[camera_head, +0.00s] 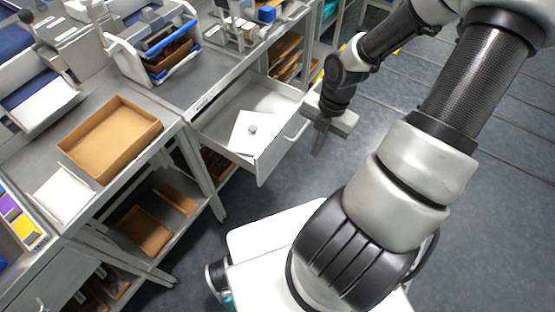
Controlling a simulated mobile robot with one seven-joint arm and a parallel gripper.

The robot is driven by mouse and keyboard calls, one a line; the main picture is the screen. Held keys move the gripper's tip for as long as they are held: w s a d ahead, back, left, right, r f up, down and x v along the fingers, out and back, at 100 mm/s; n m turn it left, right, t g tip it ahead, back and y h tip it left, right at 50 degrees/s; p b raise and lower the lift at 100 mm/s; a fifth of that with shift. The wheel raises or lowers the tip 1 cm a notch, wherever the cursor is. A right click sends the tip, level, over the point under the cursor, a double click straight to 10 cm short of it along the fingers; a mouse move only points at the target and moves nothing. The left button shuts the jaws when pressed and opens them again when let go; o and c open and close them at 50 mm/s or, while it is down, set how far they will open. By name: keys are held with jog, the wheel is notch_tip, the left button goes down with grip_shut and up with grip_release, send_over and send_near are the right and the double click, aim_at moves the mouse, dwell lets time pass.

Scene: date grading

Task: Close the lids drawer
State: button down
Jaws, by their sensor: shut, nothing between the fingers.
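The lids drawer (266,160) is a light grey drawer pulled out from under the workbench in the middle of the head view. My gripper (319,143) is to the right of the drawer front, near the handle, pointing down. It is shut and empty. I cannot tell whether its fingers touch the drawer front or handle.
A blue-edged rack (122,58) stands on the bench behind. Shelves below hold cardboard pieces (143,231). The grey floor (490,165) right of the drawer is clear.

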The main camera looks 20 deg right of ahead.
notch_tip(320, 180, up, 2)
jog(key=s+a+m+t+y, duration=0.1)
jog(key=s+a+t+y, duration=0.15)
jog(key=y, duration=0.25)
jog(key=shift+w+a+f+b, duration=0.55)
jog(key=shift+w+a+f, duration=0.25)
jog(key=shift+a+f, duration=0.5)
jog(key=shift+w+a+f+b, duration=0.6)
jog(key=shift+w+a+f, duration=0.25)
jog(key=shift+a+f, duration=0.45)
jog(key=shift+w+a+f+b, duration=0.55)
jog(key=shift+w+a+f, duration=0.25)
jog(key=shift+a+f, duration=0.45)
jog(key=shift+a+r, duration=0.1)
jog(key=shift+a, duration=0.05)
jog(key=b, duration=0.4)
send_over(217, 141)
jog(key=shift+w, duration=0.1)
jog(key=shift+w+a+r, duration=0.1)
jog(key=shift+w+a, duration=0.1)
jog(key=shift+w, duration=0.15)
jog(key=shift+a, duration=0.1)
